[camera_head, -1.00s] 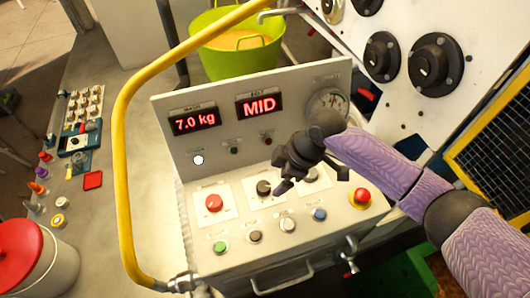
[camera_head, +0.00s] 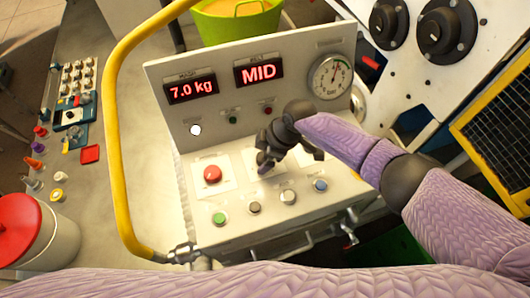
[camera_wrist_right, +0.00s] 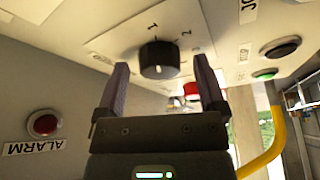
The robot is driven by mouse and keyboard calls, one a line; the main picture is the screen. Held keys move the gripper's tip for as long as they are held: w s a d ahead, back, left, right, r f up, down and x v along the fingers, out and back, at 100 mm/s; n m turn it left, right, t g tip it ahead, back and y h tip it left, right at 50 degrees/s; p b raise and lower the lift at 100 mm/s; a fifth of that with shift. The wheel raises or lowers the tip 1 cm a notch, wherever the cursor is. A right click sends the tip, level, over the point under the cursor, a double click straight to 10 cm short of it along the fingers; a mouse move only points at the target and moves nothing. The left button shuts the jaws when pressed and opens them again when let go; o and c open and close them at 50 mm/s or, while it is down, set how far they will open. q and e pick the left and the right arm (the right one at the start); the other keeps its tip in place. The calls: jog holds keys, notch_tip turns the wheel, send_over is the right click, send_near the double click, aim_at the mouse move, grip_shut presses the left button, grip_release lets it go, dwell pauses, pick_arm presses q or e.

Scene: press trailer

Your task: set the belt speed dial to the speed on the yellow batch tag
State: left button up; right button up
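My right gripper (camera_head: 266,160) is over the middle of the sloped control panel (camera_head: 215,240) and covers a dial there. In the right wrist view its two fingers (camera_wrist_right: 162,72) are open, one on each side of a black round dial (camera_wrist_right: 158,62), with gaps between. The dial has a small pale mark and printed numbers 1 and 2 beside it. The belt display (camera_head: 259,72) reads MID in red. I see no yellow batch tag in these frames. My left gripper is out of view; a purple sleeve crosses the bottom.
A yellow rail (camera_head: 112,120) curves along the left, and a gauge (camera_head: 331,76) stands behind.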

grip_shut()
jog(key=shift+r, duration=0.1)
